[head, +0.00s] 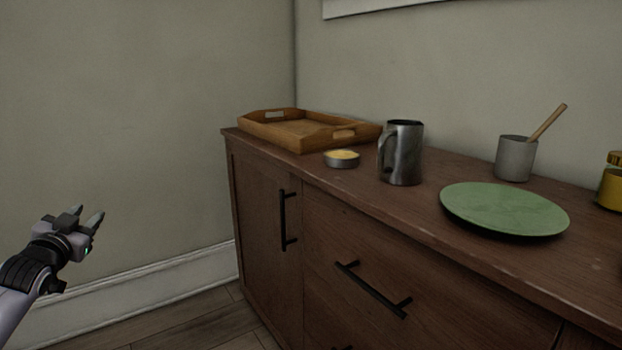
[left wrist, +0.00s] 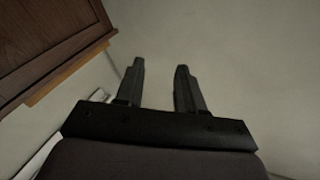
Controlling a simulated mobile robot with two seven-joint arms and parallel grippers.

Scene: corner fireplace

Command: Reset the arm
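My left gripper (head: 88,217) is at the lower left of the head view, in free air to the left of the wooden cabinet. Its two fingers are apart with nothing between them. The left wrist view shows the same two dark fingers (left wrist: 160,85) spread, with only plain wall behind them. It touches nothing. My right gripper is not in either view.
A brown cabinet (head: 262,210) with black handles fills the right. On its top are a wooden tray (head: 270,133), a small tin (head: 341,160), a metal mug (head: 406,155), a green plate (head: 504,209), a grey cup (head: 514,160) and a yellow jar (head: 611,190).

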